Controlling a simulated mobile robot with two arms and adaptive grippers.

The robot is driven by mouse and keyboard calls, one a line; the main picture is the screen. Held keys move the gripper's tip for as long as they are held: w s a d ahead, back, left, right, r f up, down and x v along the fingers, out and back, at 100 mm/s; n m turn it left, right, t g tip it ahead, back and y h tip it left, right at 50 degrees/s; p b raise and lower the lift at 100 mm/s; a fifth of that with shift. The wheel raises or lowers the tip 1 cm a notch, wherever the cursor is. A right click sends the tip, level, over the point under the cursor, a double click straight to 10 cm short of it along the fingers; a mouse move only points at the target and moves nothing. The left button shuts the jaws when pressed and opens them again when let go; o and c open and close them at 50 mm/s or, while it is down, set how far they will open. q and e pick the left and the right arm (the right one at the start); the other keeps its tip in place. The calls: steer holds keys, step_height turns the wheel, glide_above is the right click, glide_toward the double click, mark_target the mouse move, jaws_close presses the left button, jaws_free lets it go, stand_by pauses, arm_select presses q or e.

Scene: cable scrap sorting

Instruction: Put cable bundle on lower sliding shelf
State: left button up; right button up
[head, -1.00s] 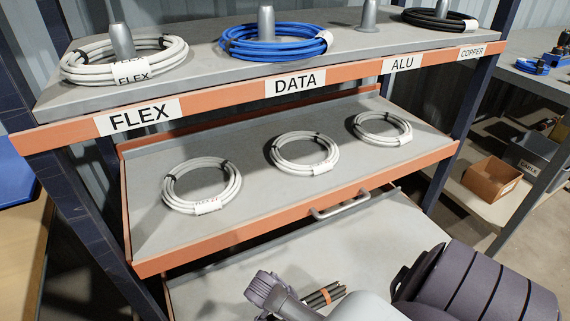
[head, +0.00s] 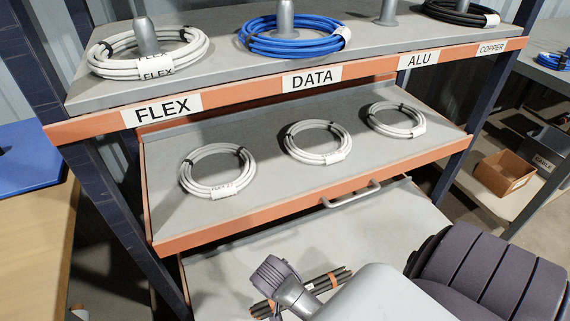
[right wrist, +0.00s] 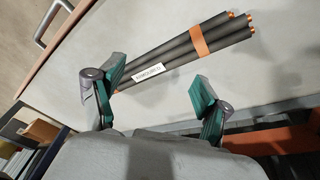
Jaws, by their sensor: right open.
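The cable bundle is several dark rods with orange tips, an orange band and a white label. It lies on the grey lower shelf (head: 220,270) in the head view, partly behind my right gripper (head: 276,278). In the right wrist view the bundle (right wrist: 176,58) lies just beyond the open green fingers of my right gripper (right wrist: 160,84). The left finger overlaps the bundle's near end in the picture; I cannot tell whether they touch. The right finger is apart from it. My left gripper is not in view.
Three white cable coils (head: 217,190) lie on the middle shelf (head: 270,205), which has an orange front edge and a metal handle (head: 350,196). A box (head: 503,174) stands at right.

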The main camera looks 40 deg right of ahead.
steer(key=s+a+r+n+t+y, duration=0.3)
steer(key=s+a+n, duration=0.2)
steer(key=n, duration=1)
steer(key=shift+s+a+r, duration=0.15)
steer(key=shift+a+r, duration=0.15)
steer(key=shift+a, duration=0.2)
